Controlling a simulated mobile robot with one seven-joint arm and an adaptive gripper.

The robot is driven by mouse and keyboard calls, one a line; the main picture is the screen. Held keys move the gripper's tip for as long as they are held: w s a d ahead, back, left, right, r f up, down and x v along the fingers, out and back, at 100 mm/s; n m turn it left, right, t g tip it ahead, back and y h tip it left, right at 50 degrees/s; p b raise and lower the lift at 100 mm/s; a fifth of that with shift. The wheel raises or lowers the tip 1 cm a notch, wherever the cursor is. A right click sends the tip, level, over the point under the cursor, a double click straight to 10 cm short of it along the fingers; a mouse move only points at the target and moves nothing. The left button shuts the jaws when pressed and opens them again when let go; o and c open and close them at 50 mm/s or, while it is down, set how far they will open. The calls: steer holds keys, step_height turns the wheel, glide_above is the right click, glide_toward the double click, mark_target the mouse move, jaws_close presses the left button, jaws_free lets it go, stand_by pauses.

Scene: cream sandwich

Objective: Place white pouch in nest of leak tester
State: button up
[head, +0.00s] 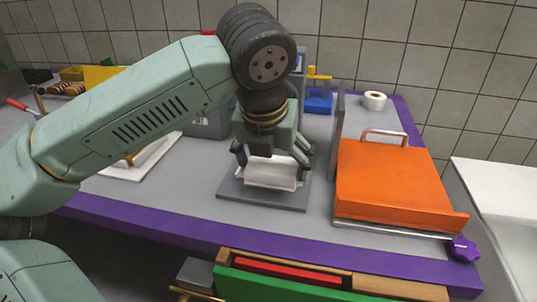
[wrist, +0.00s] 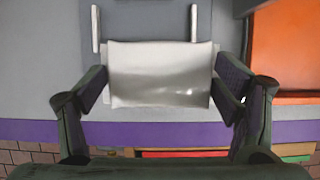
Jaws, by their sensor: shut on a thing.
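The white pouch (wrist: 160,75) is between the two fingers of my gripper (wrist: 162,88) in the wrist view. My gripper is shut on its left and right sides. In the head view the pouch (head: 270,176) shows below my gripper (head: 272,158), over a grey plate (head: 262,200). I cannot tell whether it touches the plate. In the wrist view two thin white rails (wrist: 95,28) stand just beyond the pouch, over a grey surface. Which part is the leak tester's nest is not clear; the pouch and gripper hide what lies below.
An orange box-like unit (head: 395,185) with a handle stands close on the right, beside an upright grey panel (head: 338,115). A white roll (head: 374,100) and a blue item (head: 318,103) are behind. A white board (head: 140,160) lies left. The purple bench edge (head: 190,227) is in front.

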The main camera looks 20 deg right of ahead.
mark_target(268, 160)
steer(key=w, duration=0.1)
steer(key=w+d, duration=0.1)
steer(key=w, duration=0.1)
steer(key=w+p, duration=0.1)
steer(key=w, duration=0.1)
steer(key=shift+w+d+f, duration=0.15)
steer(key=shift+w+f, duration=0.05)
steer(key=shift+f, duration=0.05)
step_height(268, 160, down, 3)
steer(key=shift+f+p, duration=0.15)
steer(key=shift+p, duration=0.45)
steer(key=shift+f+b, duration=0.45)
steer(key=shift+b, duration=0.05)
steer(key=o, duration=1.2)
steer(key=shift+r, duration=0.2)
steer(key=shift+r+p, duration=0.25)
steer(key=shift+p, duration=0.3)
steer(key=b+v, duration=0.1)
steer(key=v, duration=1)
steer(key=shift+r, duration=0.4)
